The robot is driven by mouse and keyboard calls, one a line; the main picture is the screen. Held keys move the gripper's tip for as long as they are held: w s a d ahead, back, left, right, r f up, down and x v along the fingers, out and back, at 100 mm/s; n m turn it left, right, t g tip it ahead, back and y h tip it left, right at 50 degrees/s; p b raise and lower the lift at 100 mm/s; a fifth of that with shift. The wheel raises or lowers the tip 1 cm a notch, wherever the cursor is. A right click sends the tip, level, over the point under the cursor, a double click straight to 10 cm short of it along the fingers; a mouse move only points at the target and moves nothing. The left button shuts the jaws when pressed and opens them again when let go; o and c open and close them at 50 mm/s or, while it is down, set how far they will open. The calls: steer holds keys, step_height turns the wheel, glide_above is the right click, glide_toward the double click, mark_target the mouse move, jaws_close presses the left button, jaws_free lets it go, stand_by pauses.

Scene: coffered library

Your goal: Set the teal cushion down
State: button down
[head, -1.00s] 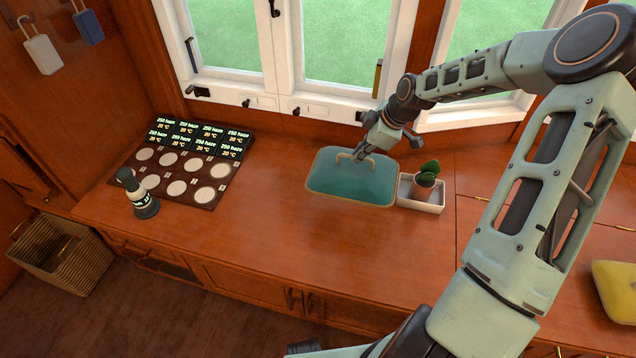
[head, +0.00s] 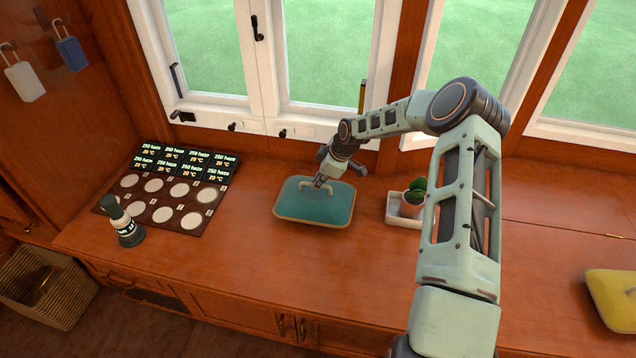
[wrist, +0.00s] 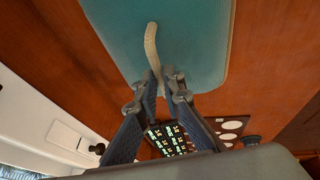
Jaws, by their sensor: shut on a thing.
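The teal cushion (head: 314,205) is a flat rounded rectangle with a tan edge and a pale loop handle on top. It is at the middle of the wooden counter in the head view. My gripper (head: 322,184) is above it and shut on the loop handle. The wrist view shows the cushion (wrist: 190,50) and the handle (wrist: 152,45), with the end of the handle between my fingertips (wrist: 162,85). I cannot tell whether the cushion's underside touches the counter.
A white tray (head: 398,221) with a potted plant (head: 411,200) stands right of the cushion. Left are a board (head: 165,208) of pale discs under several displays and a dark bottle (head: 122,222). A yellow cushion (head: 612,295) lies far right. The counter (head: 270,265) in front is bare.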

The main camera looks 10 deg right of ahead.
steer(key=shift+f, duration=0.1)
steer(key=shift+f, duration=0.15)
steer(key=c, duration=2.1)
jaws_free()
steer(key=shift+r, duration=0.3)
steer(key=p+v, duration=0.1)
steer(key=v, duration=1)
steer(key=shift+s+d+r, duration=0.1)
steer(key=shift+r, duration=0.25)
steer(key=shift+d, duration=0.1)
